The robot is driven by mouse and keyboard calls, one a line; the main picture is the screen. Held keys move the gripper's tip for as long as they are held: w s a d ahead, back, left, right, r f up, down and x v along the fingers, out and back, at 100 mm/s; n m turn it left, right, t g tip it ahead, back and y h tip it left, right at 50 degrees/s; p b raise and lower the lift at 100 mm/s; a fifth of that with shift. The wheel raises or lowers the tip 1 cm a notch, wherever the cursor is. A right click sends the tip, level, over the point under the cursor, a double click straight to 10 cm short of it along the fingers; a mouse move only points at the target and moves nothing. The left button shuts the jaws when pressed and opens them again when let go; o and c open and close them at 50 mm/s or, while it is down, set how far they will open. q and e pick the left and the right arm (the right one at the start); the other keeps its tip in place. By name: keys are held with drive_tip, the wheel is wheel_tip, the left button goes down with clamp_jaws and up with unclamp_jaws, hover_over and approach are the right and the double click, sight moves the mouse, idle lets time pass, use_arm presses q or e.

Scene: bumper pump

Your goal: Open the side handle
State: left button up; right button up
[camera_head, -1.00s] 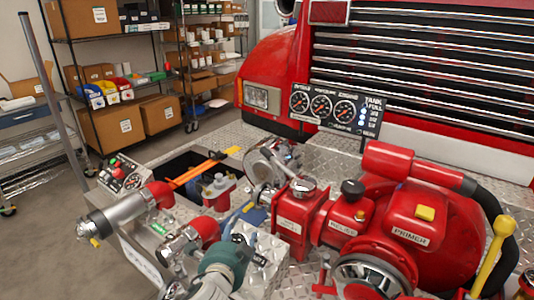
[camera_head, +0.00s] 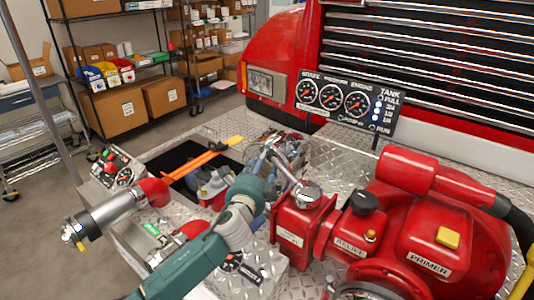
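My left arm comes in from the lower left, and its teal and grey wrist reaches the middle of the picture. My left gripper (camera_head: 283,150) is beyond the wrist, close to a thin silver lever (camera_head: 284,169). The lever slopes down to a chrome cap (camera_head: 307,194) on a red valve body (camera_head: 303,228). The fingers are small and partly hidden by the wrist, so I cannot tell whether they are open or touch the lever. I cannot tell for sure which part is the side handle. My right gripper is not in view.
An orange bar with a yellow end (camera_head: 205,158) lies across a dark recess on the left. A red primer pump (camera_head: 435,225) fills the right, with a yellow lever (camera_head: 525,272) at its edge. A gauge panel (camera_head: 348,102) stands behind. Shelves (camera_head: 100,55) are farther back.

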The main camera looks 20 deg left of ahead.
use_arm(q)
drive_tip(key=w, duration=0.3)
drive_tip(key=shift+w+a+f, duration=0.1)
drive_tip(key=shift+w+f, duration=0.05)
drive_tip(key=shift+w, duration=0.9)
clamp_jaws()
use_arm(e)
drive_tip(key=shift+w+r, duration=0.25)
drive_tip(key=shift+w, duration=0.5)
